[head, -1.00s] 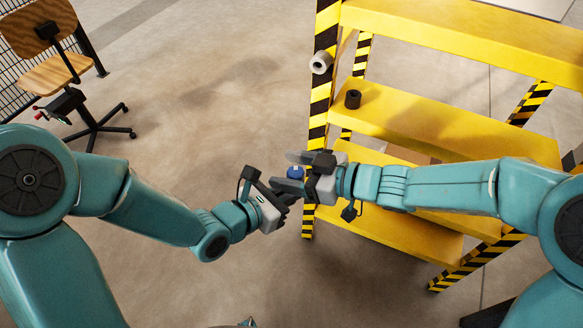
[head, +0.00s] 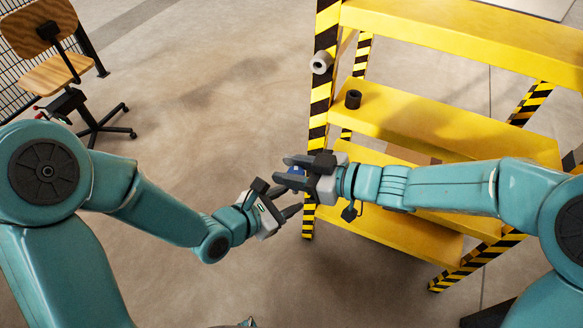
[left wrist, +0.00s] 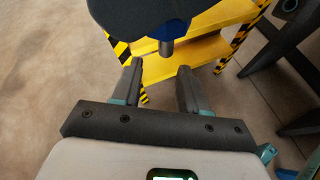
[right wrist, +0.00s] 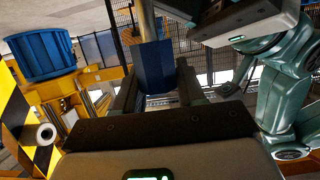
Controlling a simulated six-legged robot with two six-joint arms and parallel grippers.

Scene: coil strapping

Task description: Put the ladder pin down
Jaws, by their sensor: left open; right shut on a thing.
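The ladder pin, a blue piece with a short grey shaft, is held between the fingers of my right gripper (head: 285,171). Only a bit of its blue part (head: 296,170) shows in the head view. In the right wrist view the blue part (right wrist: 155,66) stands between the two fingers. In the left wrist view the grey shaft (left wrist: 166,48) points down beneath the dark right gripper. My left gripper (head: 288,200) is open and empty, just below the right one. Its fingers also show apart in the left wrist view (left wrist: 160,83), with the shaft beyond their tips.
A yellow shelf unit (head: 430,118) with striped posts stands behind and right of the grippers. A white roll (head: 321,62) is at its left post, and a black roll (head: 353,99) sits on a shelf. A chair (head: 60,72) stands far left. The floor between is clear.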

